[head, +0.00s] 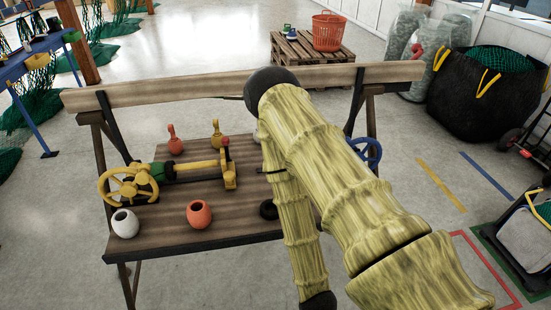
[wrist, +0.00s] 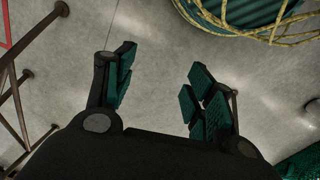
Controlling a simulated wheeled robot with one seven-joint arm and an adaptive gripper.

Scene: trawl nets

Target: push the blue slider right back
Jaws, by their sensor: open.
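I cannot make out a blue slider in either view. A blue wheel (head: 371,152) shows at the right of the wooden workbench (head: 150,225), partly behind my arm. My arm crosses the front of the bench in the head view and hides much of its right half. My gripper (wrist: 162,78) shows only in the wrist view. Its dark fingers with green pads are apart, with nothing between them but grey floor below.
A green round thing with yellow rope (wrist: 245,22) lies at the wrist view's top right. Brown bars (wrist: 18,105) stand at its left.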

